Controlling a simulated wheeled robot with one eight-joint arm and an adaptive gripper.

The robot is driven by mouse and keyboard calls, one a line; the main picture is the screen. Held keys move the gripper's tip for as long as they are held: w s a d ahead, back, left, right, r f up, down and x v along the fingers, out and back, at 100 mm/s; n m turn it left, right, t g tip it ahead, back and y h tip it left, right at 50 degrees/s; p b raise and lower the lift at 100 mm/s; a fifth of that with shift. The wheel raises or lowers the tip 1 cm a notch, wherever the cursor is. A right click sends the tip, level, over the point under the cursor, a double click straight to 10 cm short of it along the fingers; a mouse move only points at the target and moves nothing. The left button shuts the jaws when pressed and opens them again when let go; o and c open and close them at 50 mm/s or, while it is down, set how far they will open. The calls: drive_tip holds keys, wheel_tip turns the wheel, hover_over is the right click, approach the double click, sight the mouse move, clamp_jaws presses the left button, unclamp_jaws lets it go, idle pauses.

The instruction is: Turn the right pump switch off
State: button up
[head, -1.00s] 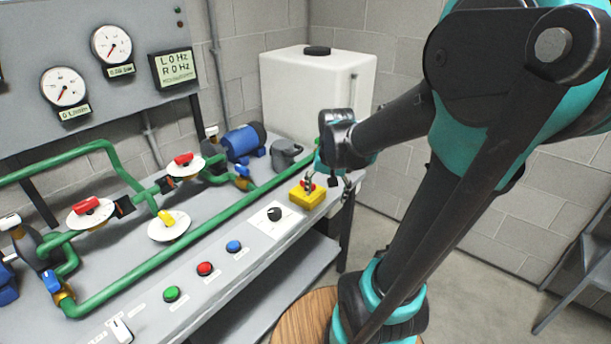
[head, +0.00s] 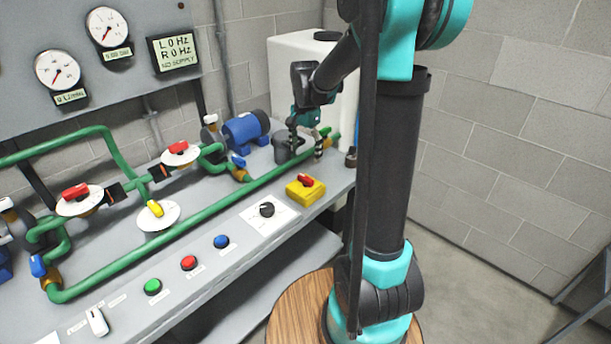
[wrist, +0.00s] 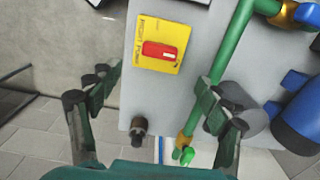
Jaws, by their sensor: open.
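The right pump switch is a yellow box (head: 306,195) with a red handle (head: 306,181) at the front edge of the bench in the head view.
The display (head: 174,53) reads L 0 Hz, R 0 Hz, NO SUPPLY. A black knob (head: 267,209) and blue (head: 221,241), red (head: 188,263) and green (head: 153,286) buttons line the bench front. A green pipe (head: 190,223) and blue motor (head: 246,131) lie behind. A white tank (head: 290,61) stands at the back.

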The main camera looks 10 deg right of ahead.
sight(306, 177)
wheel_tip(306, 177, down, 10)
drive_tip(key=shift+f, duration=0.1)
drive_tip(key=shift+c, duration=0.4)
drive_tip(key=c, duration=1.1)
